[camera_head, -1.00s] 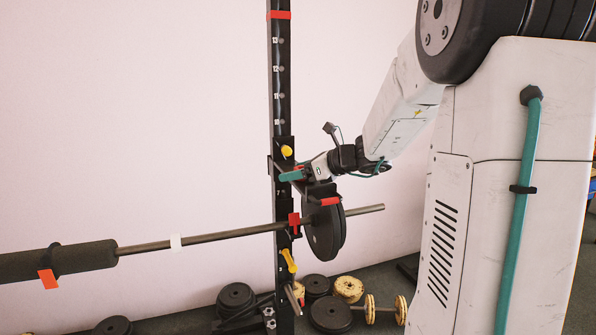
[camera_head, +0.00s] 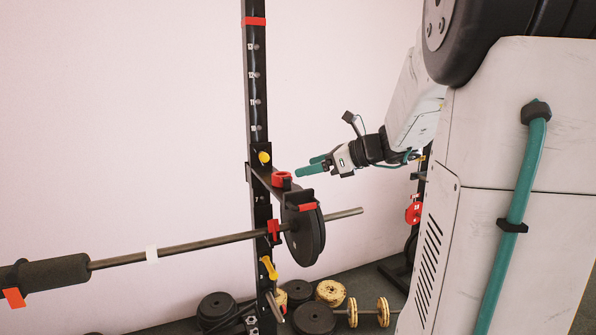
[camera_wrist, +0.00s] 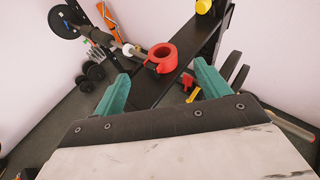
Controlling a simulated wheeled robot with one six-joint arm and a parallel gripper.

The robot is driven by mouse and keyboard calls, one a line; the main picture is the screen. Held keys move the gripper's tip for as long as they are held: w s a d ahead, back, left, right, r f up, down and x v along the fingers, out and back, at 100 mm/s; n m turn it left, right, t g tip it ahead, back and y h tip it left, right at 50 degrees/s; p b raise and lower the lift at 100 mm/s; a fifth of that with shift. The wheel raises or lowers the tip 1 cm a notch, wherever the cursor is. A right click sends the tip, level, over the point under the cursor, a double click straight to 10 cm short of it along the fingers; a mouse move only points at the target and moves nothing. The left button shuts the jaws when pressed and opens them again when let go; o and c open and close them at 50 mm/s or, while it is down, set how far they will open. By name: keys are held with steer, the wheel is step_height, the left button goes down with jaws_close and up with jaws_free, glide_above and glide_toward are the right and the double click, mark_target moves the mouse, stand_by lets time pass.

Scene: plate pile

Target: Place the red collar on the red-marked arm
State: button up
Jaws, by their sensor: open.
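The red collar (camera_head: 281,179) sits on top of a black arm (camera_head: 262,178) that sticks out from the rack's upright. The arm has a red band (camera_head: 307,207) at its outer end. In the wrist view the collar (camera_wrist: 163,56) shows as a thick ring with a small block, resting on the arm's flat top (camera_wrist: 204,36). My gripper (camera_head: 305,165) has teal fingers and is open and empty. It is apart from the collar, to its right and slightly higher. In the wrist view the collar lies ahead, between the open fingertips (camera_wrist: 160,71).
A barbell (camera_head: 205,244) with black plates (camera_head: 304,238) runs below the arm. Yellow pins (camera_head: 264,157) sit on the upright (camera_head: 257,100). Loose plates and a dumbbell (camera_head: 366,313) lie on the floor. Space right of the collar is free.

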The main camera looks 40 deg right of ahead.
steer(key=a+n+g, duration=0.1)
steer(key=a, duration=0.1)
steer(key=s+a+n, duration=0.1)
steer(key=a, duration=0.2)
steer(key=a+n+g+y, duration=0.1)
steer(key=a+n, duration=0.1)
steer(key=shift+s+a+f+g, duration=0.2)
steer(key=shift+s+f+g, duration=0.1)
steer(key=shift+s+f, duration=0.1)
steer(key=s+a+f+n+g, duration=0.3)
steer(key=s+a+n+g, duration=0.25)
steer(key=a+n, duration=0.4)
steer(key=s+a+f+n+g+h, duration=0.1)
steer(key=s+a+f+n+h, duration=0.2)
steer(key=s+n, duration=0.5)
steer(key=s+a+f+n+g+h, duration=0.2)
steer(key=s+a+f+n+h, duration=0.1)
steer(key=s+n, duration=0.6)
steer(key=shift+f+h, duration=0.4)
steer(key=shift+h, duration=0.1)
steer(key=shift+a, duration=0.1)
